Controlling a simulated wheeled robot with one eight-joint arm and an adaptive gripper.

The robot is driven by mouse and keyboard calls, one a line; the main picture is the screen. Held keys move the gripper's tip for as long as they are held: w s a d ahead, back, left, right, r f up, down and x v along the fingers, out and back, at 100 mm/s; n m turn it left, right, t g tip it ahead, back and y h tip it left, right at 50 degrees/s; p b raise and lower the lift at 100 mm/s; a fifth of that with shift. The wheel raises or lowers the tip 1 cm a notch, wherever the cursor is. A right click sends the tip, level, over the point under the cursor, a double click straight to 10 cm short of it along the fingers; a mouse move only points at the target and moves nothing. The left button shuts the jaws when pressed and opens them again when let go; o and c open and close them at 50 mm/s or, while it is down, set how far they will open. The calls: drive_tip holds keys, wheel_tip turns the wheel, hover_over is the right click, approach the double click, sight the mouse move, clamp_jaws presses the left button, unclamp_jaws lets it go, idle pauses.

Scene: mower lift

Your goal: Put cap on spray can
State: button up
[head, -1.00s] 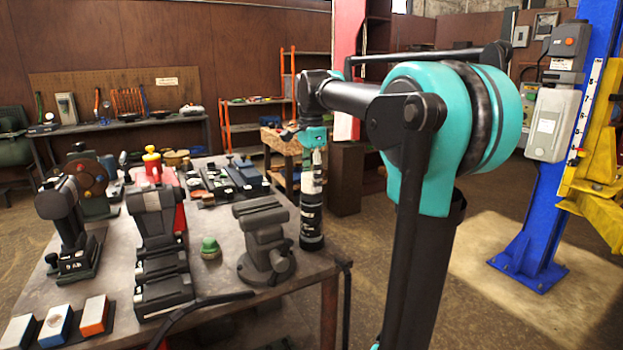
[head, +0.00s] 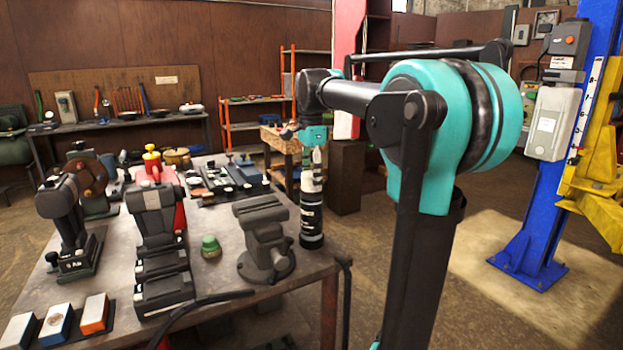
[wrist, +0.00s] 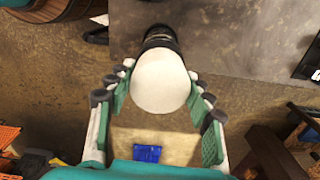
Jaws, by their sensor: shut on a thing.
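A black spray can (head: 311,222) with white bands stands upright at the right edge of the workbench in the head view. In the wrist view its dark body (wrist: 160,38) shows just past a round white cap (wrist: 160,82). My gripper (head: 313,160) is directly above the can's body. In the wrist view my gripper (wrist: 160,98) has its green fingers on both sides of the cap, shut on it. The cap lines up with the can below. The cap hides the can's top, so I cannot tell whether they touch.
A bench vise (head: 264,240) stands close left of the can. A small green-topped object (head: 210,246) sits left of the vise. Black machines crowd the bench's left side. The bench edge (wrist: 240,77) runs beside the can, with open floor beyond. A blue lift post (head: 570,170) stands right.

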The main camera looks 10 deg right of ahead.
sight(312, 174)
drive_tip(key=shift+f, duration=0.6)
drive_tip(key=o, duration=0.5)
drive_tip(key=shift+o, duration=0.2)
drive_tip(key=shift+r, duration=0.1)
drive_tip(key=shift+r, duration=5.45)
